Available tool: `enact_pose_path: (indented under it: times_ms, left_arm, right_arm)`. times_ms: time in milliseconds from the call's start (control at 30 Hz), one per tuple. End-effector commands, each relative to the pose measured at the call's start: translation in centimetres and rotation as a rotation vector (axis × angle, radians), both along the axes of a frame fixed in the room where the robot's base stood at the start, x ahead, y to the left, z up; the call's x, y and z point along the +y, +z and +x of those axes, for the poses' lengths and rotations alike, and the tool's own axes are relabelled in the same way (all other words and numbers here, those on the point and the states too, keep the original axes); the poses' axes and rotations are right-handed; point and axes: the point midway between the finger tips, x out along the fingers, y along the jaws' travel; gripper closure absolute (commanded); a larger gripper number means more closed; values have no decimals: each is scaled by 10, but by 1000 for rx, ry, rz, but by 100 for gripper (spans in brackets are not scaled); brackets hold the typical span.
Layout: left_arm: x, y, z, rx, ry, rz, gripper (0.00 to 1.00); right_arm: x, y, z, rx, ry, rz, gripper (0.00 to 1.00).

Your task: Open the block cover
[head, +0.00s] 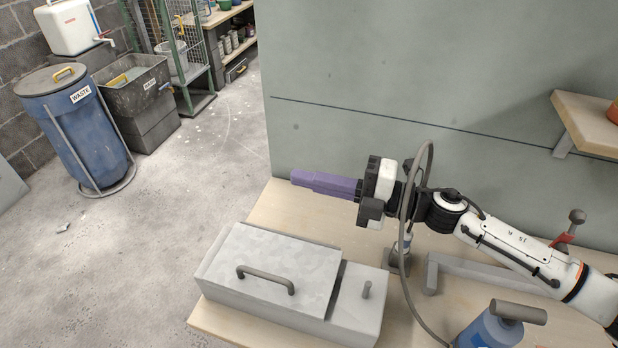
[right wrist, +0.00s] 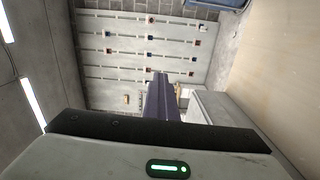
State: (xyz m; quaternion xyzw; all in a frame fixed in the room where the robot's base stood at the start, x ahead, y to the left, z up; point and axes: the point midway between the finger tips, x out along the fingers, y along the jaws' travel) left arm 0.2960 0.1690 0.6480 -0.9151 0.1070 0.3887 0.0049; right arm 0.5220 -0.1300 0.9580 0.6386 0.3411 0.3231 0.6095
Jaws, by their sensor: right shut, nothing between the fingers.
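The block (head: 288,318) is a long grey box on the wooden bench in the head view. Its cover (head: 300,262) is a flat grey plate lying over the left and middle part of the top, with a dark bar handle (head: 265,279). A short peg (head: 366,289) stands on the uncovered right end. My right gripper (head: 297,177) has purple fingers, shut and empty, pointing left above and behind the block, apart from the handle. Its purple fingers (right wrist: 160,98) also show in the right wrist view. My left gripper is out of view.
A blue bottle (head: 490,330) with a grey top stands at the front right. A grey bracket (head: 470,271) lies behind it. A green-grey wall panel (head: 400,70) stands behind the bench.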

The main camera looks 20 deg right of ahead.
Motion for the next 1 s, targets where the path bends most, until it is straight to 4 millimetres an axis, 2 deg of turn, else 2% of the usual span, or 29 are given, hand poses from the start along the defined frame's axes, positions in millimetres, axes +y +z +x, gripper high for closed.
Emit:
enact_pose_path:
  times_ms: [67, 233, 633, 1000]
  left_arm:
    - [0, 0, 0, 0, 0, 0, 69]
    - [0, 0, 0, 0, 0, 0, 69]
    - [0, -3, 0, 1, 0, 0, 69]
    - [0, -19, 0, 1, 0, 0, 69]
  right_arm:
    - [0, 0, 0, 0, 0, 0, 100]
    - [0, 0, 0, 0, 0, 0, 73]
    - [-6, -2, -4, 1, -1, -2, 73]
    - [-61, -4, -41, 4, -1, -4, 73]
